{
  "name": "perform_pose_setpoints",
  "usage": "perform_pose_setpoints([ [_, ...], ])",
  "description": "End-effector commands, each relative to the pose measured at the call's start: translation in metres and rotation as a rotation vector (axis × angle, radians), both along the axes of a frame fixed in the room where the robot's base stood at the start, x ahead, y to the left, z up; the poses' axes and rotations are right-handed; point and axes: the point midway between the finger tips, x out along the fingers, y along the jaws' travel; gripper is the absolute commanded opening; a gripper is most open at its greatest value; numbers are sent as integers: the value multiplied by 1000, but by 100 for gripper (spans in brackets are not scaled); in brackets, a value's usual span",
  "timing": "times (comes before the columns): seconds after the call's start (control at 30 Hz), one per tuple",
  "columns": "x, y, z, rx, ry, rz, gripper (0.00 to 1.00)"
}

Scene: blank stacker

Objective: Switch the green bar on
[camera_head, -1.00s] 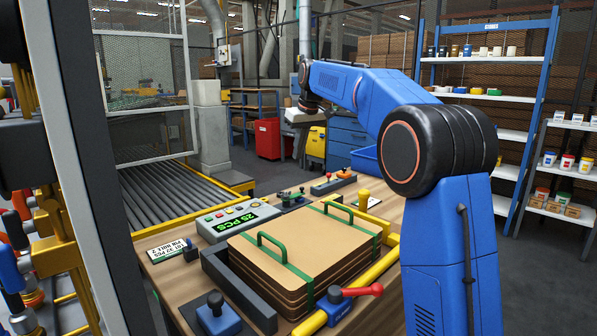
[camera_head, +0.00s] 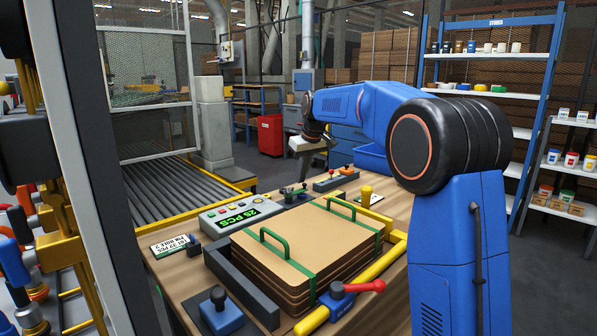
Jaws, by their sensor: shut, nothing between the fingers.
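A low dark fixture with a small green bar-like part (camera_head: 291,193) sits on the bench behind the stack, just right of the control panel. At this size I cannot tell whether it is on or off. Two green handles, a near left one (camera_head: 276,247) and a far right one (camera_head: 341,206), stand on green straps around a stack of tan boards (camera_head: 310,242). The grey control panel (camera_head: 241,214) has several coloured buttons and a lit green "25 PCS" display. My gripper (camera_head: 303,158) is shut and empty, pointing down above and behind the green-barred fixture, apart from it.
A dark box with a red button (camera_head: 335,179) and a yellow knob (camera_head: 366,192) stand at the bench's back. A roller conveyor (camera_head: 165,200) lies left.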

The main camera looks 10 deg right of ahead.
Motion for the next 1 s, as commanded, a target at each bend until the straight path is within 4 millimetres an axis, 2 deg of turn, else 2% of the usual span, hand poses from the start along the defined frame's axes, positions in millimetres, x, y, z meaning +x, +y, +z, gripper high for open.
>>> perform_pose_setpoints([
  [0.47,-3,-1,-1,0,0,-2,0],
  [1.0,-9,-5,-1,0,0,-90,0],
])
